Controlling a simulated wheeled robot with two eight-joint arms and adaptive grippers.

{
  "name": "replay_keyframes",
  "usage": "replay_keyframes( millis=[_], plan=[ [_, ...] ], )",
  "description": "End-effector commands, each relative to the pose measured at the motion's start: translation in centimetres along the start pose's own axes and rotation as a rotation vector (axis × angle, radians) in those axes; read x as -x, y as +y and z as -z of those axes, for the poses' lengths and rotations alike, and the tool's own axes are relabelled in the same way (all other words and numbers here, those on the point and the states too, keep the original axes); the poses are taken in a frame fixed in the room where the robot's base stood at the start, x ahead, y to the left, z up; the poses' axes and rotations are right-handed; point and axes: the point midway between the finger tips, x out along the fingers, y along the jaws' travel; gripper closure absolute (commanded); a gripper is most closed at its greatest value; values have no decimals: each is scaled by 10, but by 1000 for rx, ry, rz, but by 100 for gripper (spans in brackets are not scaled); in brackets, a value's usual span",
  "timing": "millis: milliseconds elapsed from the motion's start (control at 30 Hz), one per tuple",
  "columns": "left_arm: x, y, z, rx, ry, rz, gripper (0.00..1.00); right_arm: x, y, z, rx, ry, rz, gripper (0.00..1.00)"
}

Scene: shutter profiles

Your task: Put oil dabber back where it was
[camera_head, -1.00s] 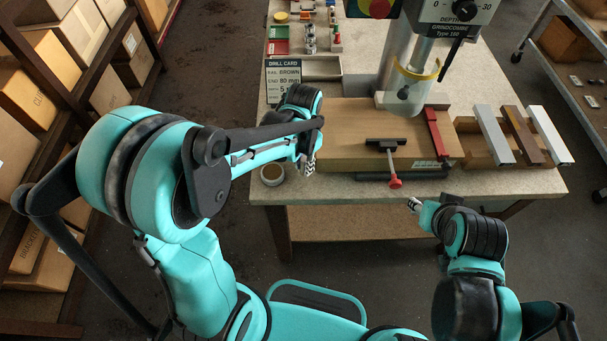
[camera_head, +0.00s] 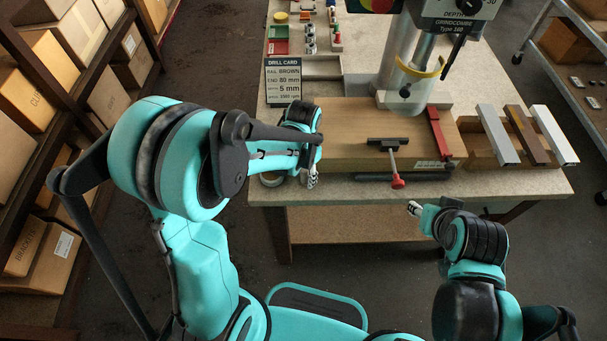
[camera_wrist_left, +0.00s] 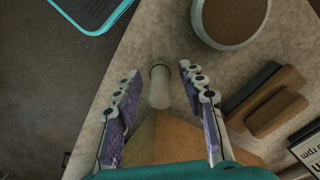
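In the left wrist view a small pale cylinder with a rounded end (camera_wrist_left: 160,87) lies or stands on the bench between my left fingers, a little beyond their tips; it may be the oil dabber, but I cannot tell for sure. My left gripper (camera_wrist_left: 163,92) is open with nothing between its pads. In the head view my left gripper (camera_head: 312,180) hangs at the front left of the drill bench, beside the wooden board (camera_head: 345,135), and hides the small cylinder. My right gripper (camera_head: 414,208) is in front of the bench, away from the objects; its fingers are too small to judge.
A round pale tin (camera_wrist_left: 230,20) sits near the left gripper. A dark-and-wood block or brush (camera_wrist_left: 265,98) lies to its right. The drill card (camera_head: 283,82) stands behind. The drill press (camera_head: 405,75), a red-handled clamp (camera_head: 397,180) and profiles (camera_head: 525,135) occupy the bench.

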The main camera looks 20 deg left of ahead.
Motion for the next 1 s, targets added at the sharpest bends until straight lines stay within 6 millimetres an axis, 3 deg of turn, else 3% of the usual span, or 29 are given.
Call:
replay_keyframes(
  millis=[333, 733, 1000],
  plan=[
    [10, 0, 0, 0, 0, 0, 60, 5, 0, 4, 0, 0, 0, 60],
    [94, 0, 0, 0, 0, 0, 60, 28, 0, 20, 0, 0, 0, 60],
    [124, 0, -1, 4, 4, 2, 60, 33, 0, 24, 0, 0, 0, 60]
  ],
)
